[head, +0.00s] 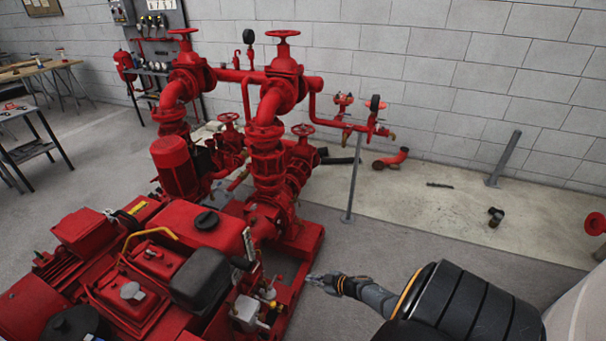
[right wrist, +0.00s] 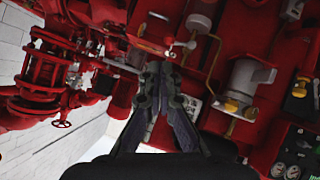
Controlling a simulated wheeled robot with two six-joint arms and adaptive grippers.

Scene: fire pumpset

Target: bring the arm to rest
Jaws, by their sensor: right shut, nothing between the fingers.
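My right arm comes in from the lower right of the head view. Its gripper (head: 322,281) is small there and points left, toward the front end of the red pumpset (head: 285,215). In the right wrist view the right gripper (right wrist: 158,75) shows with its fingers together and nothing held. Behind the fingertips are red pump panels, a grey filter-like cylinder (right wrist: 247,80) and small brass fittings. I cannot tell whether the fingertips touch any of these parts. My left gripper is not in view.
A grey post (head: 354,180) stands right of the pumps. A loose red elbow pipe (head: 391,159), a small dark fitting (head: 495,216) and a slanted grey post (head: 504,158) are near the block wall. The floor right of the pumpset is mostly clear. A workbench (head: 38,70) is far left.

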